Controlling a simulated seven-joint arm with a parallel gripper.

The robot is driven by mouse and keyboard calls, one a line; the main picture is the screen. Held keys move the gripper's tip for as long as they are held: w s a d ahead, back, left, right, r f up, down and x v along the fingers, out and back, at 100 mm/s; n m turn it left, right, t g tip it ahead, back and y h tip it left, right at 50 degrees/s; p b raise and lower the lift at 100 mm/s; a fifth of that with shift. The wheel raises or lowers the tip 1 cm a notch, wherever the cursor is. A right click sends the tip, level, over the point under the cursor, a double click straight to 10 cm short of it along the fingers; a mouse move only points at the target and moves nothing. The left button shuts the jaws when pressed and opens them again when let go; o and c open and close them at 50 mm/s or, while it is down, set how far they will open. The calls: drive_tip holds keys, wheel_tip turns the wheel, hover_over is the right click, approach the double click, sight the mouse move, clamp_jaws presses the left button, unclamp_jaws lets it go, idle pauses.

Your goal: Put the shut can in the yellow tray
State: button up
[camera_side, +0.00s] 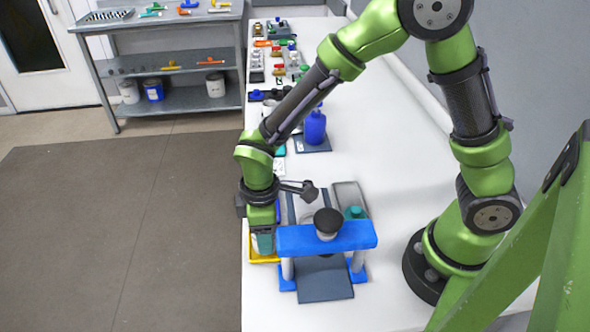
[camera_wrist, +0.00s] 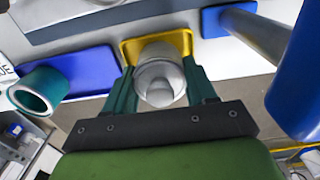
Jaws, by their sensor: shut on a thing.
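My gripper (camera_wrist: 160,88) has its teal fingers shut on either side of a grey can (camera_wrist: 158,72) with a rounded, knobbed lid on top. The yellow tray (camera_wrist: 130,48) shows directly behind and beneath the can in the wrist view. I cannot tell whether the can touches the tray floor. In the side view my gripper (camera_side: 263,242) points down over the yellow tray (camera_side: 262,258), beside the left of the blue frame. The can is hidden there behind the fingers.
A blue bridge frame (camera_side: 350,236) on grey posts stands close right of my gripper, with a dark-topped piece on it. A blue mat (camera_wrist: 85,72) and a teal ring-shaped piece (camera_wrist: 42,90) lie left in the wrist view. A blue bottle (camera_side: 315,128) stands farther back.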

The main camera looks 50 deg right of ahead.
drive_tip(key=o, duration=1.1)
drive_tip(key=shift+o, duration=0.4)
drive_tip(key=shift+o, duration=1)
drive_tip(key=shift+r, duration=0.1)
drive_tip(key=shift+r, duration=3.65)
